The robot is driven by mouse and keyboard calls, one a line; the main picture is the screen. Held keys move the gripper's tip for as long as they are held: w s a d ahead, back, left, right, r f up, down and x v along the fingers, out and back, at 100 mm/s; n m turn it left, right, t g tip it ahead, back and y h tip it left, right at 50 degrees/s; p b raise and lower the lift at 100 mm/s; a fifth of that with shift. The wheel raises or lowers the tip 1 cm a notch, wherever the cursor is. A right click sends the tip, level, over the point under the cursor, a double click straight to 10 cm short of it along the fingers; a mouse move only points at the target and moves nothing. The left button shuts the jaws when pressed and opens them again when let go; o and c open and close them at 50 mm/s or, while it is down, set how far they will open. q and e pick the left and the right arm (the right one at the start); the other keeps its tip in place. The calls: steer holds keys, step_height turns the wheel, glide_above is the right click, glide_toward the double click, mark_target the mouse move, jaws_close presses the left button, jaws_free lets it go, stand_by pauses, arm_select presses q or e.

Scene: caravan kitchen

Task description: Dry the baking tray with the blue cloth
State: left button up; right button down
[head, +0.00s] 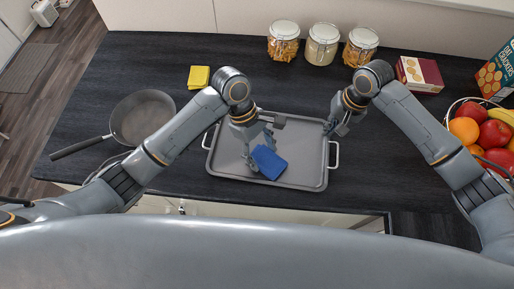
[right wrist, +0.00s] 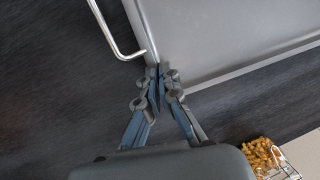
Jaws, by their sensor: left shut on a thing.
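The grey baking tray (head: 310,150) lies on the dark counter in the head view, with a metal handle at each short end. The blue cloth (head: 268,162) is a small folded pad in the left half of the tray. My left gripper (head: 254,158) is shut on the cloth and holds it low over the tray floor; whether the cloth touches the floor is hard to tell. My right gripper (head: 334,129) is at the tray's upper right corner. In the right wrist view, its fingertips (right wrist: 159,74) are close together on the tray's rim (right wrist: 148,40), beside a handle.
A pan (head: 142,117) stands on the left and a yellow cloth or sponge (head: 199,77) lies behind it. Several jars (head: 322,45) stand at the back. A cracker box (head: 420,74) and a fruit basket (head: 483,130) are on the right. The counter's front edge is close to the tray.

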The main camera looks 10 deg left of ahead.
mark_target(291, 158)
arm_select(q)
steer(key=shift+w+d+r, duration=0.1)
steer(key=shift+w+d, duration=0.2)
steer(key=shift+d, duration=0.8)
steer(key=shift+w+d+f, duration=0.1)
steer(key=shift+w+d, duration=0.15)
steer(key=shift+d, duration=0.9)
steer(key=shift+w+d+r, duration=0.1)
steer(key=shift+w+d, duration=0.2)
steer(key=shift+d, duration=0.8)
steer(key=shift+w+a, duration=0.5)
steer(key=shift+a, duration=0.5)
steer(key=shift+w+a, duration=0.55)
steer(key=shift+a, duration=0.45)
steer(key=shift+w+a, duration=0.5)
steer(key=shift+a, duration=0.5)
steer(key=shift+r, duration=3.1)
step_height(291, 158, up, 6)
arm_select(e)
steer(key=c, duration=1.4)
jaws_free()
steer(key=shift+c, duration=0.2)
steer(key=shift+r, duration=0.1)
